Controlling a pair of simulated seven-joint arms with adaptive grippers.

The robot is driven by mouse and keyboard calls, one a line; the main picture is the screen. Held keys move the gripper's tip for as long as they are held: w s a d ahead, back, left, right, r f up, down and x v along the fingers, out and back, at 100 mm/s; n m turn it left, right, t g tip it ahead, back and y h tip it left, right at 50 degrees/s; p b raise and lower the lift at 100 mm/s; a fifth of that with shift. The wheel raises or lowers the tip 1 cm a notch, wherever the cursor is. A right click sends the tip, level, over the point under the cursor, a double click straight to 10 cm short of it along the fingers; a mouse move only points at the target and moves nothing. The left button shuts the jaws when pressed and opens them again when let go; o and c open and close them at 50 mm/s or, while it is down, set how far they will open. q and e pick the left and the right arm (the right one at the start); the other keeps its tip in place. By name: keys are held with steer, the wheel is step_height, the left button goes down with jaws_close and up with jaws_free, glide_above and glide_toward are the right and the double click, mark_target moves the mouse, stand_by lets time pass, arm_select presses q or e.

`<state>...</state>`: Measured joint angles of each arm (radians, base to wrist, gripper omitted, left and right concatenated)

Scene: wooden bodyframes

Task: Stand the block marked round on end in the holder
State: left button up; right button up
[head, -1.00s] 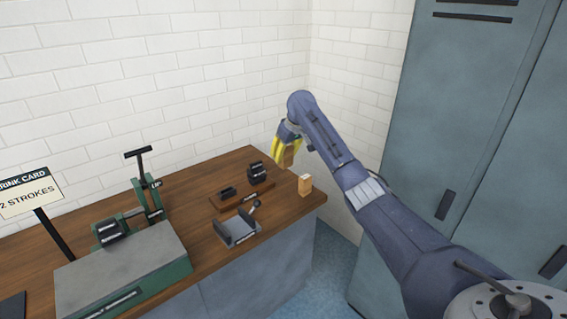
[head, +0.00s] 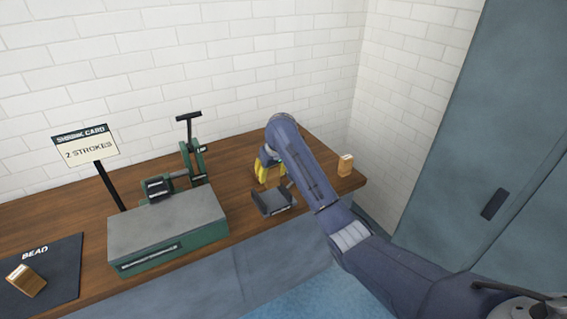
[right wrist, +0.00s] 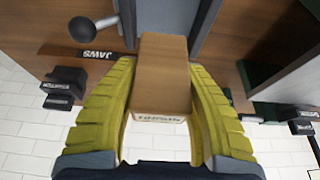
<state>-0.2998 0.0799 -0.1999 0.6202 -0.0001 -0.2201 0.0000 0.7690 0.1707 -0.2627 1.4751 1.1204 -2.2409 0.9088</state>
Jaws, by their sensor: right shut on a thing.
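My right gripper (head: 268,172) is just behind the grey holder (head: 272,204) on the bench in the head view. In the right wrist view its yellow fingers (right wrist: 162,110) are shut on a wooden block (right wrist: 163,60). The dark lettering on the block's end face is upside down and I cannot read it. Part of the grey holder seems to show behind the block. The arm hides the holder's right side in the head view, so I cannot tell the gap between block and holder. My left gripper is not in view.
A second wooden block (head: 345,165) stands at the bench's right end. Another (head: 27,280) lies tilted on the dark BEAD mat (head: 62,262). A green press (head: 168,232) and a SHRINK CARD sign (head: 86,146) stand left. Black jaws (right wrist: 65,86) sit by a JAWS label (right wrist: 85,53).

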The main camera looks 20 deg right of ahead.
steer(key=shift+s+a+f, duration=0.15)
steer(key=shift+a+f, duration=0.1)
steer(key=shift+a, duration=0.15)
steer(key=shift+f, duration=2.9)
